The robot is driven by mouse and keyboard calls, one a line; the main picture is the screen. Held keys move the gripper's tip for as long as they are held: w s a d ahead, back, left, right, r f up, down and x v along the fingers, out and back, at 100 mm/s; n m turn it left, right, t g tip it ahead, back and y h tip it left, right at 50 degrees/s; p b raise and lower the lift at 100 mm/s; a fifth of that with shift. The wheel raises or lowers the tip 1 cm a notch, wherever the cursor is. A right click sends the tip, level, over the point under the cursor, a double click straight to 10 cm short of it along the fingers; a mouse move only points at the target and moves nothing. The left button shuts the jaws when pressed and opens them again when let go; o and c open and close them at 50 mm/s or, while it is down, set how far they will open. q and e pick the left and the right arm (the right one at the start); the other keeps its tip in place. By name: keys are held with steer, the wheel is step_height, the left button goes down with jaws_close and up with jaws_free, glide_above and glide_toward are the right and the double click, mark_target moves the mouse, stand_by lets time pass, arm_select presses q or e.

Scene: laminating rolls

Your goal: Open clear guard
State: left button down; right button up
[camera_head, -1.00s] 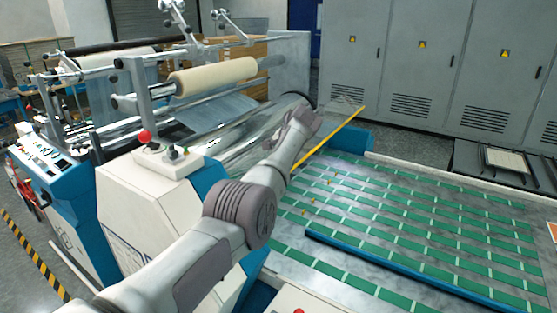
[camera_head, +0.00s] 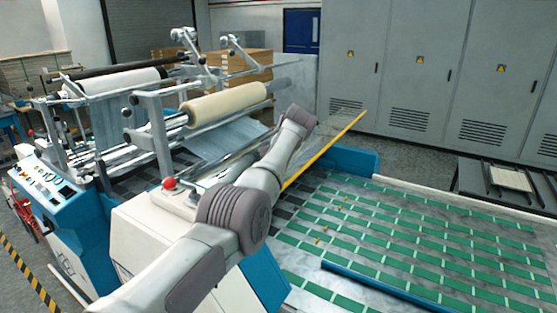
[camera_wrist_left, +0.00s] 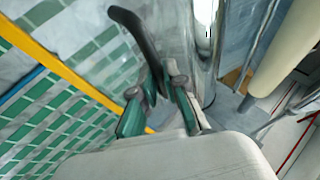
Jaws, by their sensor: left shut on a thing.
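The clear guard (camera_head: 338,127) is a see-through panel with a yellow edge strip. It stands raised and tilted at the infeed of the laminator, above the end of the green-striped belt table. The yellow edge also shows in the left wrist view (camera_wrist_left: 75,75), with the belt seen beyond it. My left gripper (camera_wrist_left: 160,95) is shut on the guard's black curved handle (camera_wrist_left: 138,32). In the head view my left arm's wrist covers the fingers, the handle and part of the guard. My right gripper is not in view.
The laminator's cream roll (camera_head: 228,102) and metal rollers lie left of the guard. A white housing with a red button (camera_head: 169,183) stands near my forearm. The belt table (camera_head: 400,240) carries a blue bar (camera_head: 385,287). Grey cabinets (camera_head: 420,80) stand behind.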

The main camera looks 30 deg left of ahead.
arm_select(q)
steer(key=shift+s+a+f, duration=0.15)
steer(key=shift+a+f, duration=0.05)
steer(key=shift+f, duration=0.1)
steer(key=c, duration=1.5)
jaws_free()
steer(key=shift+c, duration=0.2)
steer(key=shift+o, duration=1.3)
steer(key=shift+a, duration=0.15)
steer(key=shift+o, duration=0.4)
steer(key=shift+a+f, duration=0.1)
steer(key=shift+a, duration=0.15)
steer(key=shift+d, duration=0.25)
steer(key=shift+d+r, duration=0.35)
steer(key=shift+r, duration=0.15)
steer(key=v, duration=1)
steer(key=shift+s+r, duration=0.2)
steer(key=shift+r, duration=0.2)
steer(key=shift+a, duration=0.1)
steer(key=shift+f, duration=0.1)
